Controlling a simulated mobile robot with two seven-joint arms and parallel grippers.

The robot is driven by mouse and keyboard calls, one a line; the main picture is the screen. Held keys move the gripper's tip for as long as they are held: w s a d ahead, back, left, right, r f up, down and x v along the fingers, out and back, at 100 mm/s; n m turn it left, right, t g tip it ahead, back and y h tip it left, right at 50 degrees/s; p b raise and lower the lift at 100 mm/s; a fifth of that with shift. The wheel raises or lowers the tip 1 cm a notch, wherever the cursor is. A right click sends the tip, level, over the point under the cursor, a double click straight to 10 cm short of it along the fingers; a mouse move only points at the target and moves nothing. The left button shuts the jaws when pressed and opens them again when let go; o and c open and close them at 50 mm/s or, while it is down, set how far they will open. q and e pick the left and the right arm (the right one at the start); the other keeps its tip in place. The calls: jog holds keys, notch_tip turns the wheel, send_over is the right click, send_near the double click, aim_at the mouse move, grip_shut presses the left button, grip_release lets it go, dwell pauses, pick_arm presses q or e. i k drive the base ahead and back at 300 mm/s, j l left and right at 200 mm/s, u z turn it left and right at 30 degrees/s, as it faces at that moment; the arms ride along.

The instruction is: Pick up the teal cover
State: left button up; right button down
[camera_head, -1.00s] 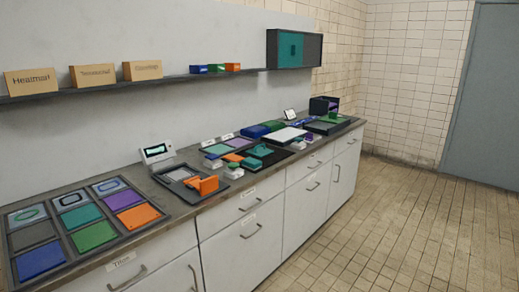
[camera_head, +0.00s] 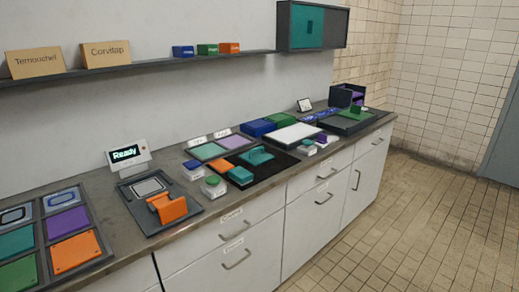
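Several teal things show, and I cannot tell for sure which one is the teal cover. A teal shaped piece (camera_head: 257,155) with a raised part lies on a black mat (camera_head: 284,161) mid-counter. A smaller teal block (camera_head: 240,175) is at the mat's near left corner. Another flat teal panel (camera_head: 15,242) is in the sectioned tray at the left edge. Neither of my grippers is in view.
An orange bracket-like piece (camera_head: 166,208) sits on a grey fixture beside a display reading "Ready" (camera_head: 127,155). Small boxes with coloured tops (camera_head: 213,187) stand near the counter's front edge. A shelf (camera_head: 150,66) and a teal-fronted wall cabinet (camera_head: 312,25) hang above. Floor at right is clear.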

aim_at(255, 157)
jog(key=i+l+u, duration=0.15)
jog(key=i+l, duration=0.75)
